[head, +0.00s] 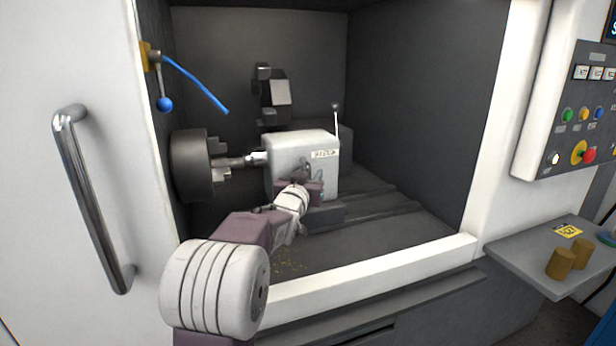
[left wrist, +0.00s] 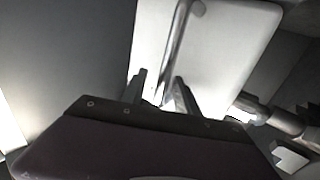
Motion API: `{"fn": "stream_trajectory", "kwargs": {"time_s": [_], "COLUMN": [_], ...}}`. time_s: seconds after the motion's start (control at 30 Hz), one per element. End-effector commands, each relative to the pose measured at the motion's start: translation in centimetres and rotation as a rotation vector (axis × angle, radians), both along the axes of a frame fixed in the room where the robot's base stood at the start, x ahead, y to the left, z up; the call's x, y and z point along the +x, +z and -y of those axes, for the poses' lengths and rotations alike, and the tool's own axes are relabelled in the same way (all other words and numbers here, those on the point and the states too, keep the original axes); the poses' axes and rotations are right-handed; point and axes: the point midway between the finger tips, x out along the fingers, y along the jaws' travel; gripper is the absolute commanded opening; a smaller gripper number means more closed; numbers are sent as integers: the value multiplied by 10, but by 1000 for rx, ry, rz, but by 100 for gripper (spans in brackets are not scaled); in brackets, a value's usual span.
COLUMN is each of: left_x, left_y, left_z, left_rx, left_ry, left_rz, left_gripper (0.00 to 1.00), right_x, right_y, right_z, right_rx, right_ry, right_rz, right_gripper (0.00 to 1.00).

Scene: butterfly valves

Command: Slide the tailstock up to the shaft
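The tailstock (head: 290,150) is a pale block with a label and a ball-topped lever. It stands on the bed to the right of the steel shaft (head: 232,161), which sticks out of the dark chuck (head: 190,165). The tailstock's nose is very close to the shaft's end; I cannot tell whether they touch. My left gripper (head: 312,172) is at the tailstock's front face. In the left wrist view, its fingers (left wrist: 162,82) are apart, with a grey bar handle (left wrist: 178,45) on the tailstock (left wrist: 225,40) running down between them. My right gripper is out of view.
Dark rails (head: 380,212) run right of the tailstock. A control panel (head: 580,115) and a shelf (head: 520,262) with brass-coloured cylinders (head: 560,264) are at right.

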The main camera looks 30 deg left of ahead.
Motion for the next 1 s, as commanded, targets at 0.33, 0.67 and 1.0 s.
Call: {"fn": "stream_trajectory", "kwargs": {"time_s": [0.33, 0.67, 1.0], "left_x": [-9, -68, -87], "left_y": [1, 1, 0], "left_z": [2, 19, 25], "left_rx": [1, 1, 0], "left_ry": [1, 0, 0], "left_rz": [2, 2, 0], "left_gripper": [36, 36, 36], "right_x": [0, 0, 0], "right_y": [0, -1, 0], "right_z": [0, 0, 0], "right_rx": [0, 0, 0], "right_ry": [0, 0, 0], "right_rz": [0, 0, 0], "right_gripper": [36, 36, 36]}}
